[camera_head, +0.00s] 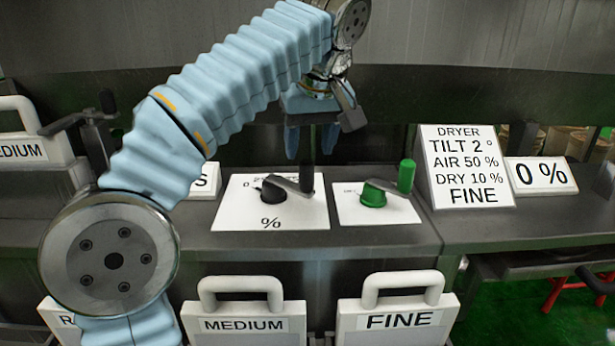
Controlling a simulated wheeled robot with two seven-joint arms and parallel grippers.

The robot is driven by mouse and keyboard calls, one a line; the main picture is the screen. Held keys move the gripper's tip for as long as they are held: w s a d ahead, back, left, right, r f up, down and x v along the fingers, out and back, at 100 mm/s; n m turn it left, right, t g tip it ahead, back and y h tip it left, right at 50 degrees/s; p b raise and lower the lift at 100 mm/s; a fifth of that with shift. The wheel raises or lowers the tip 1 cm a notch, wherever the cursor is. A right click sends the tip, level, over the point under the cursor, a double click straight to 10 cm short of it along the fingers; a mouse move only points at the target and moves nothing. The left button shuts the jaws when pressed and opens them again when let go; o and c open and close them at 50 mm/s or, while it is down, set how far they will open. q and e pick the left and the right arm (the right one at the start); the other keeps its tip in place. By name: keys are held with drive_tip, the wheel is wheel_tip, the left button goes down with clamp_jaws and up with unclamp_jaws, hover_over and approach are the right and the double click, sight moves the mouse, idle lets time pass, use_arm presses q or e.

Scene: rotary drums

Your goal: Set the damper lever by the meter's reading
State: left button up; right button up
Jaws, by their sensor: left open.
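A black lever (289,186) on a white plate (300,217) marked "%" points right, with an upright dark handle (307,180) at its end. A green lever (388,187) on a second white plate (395,216) also points right, with an upright green handle (406,176). The plates' upper labels are partly hidden or too small to read. A white display (541,176) reads "0 %". A card (467,166) reads "DRYER, TILT 2°, AIR 50 %, DRY 10 %, FINE". My left gripper (311,148) is open, fingers down, around or just above the black lever's handle. My right gripper is not in view.
White handled boxes marked "MEDIUM" (244,325) and "FINE" (398,320) stand in front of the dark counter (350,241). Another box marked "...DIUM" (26,151) stands at the left. My left arm hides part of the counter. A red stand (560,287) is at the lower right.

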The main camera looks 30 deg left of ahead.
sight(307, 161)
use_arm(q)
drive_tip(key=b+x, duration=0.1)
drive_tip(key=x, duration=0.6)
drive_tip(key=shift+f, duration=0.2)
drive_tip(key=shift+c, duration=0.2)
clamp_jaws()
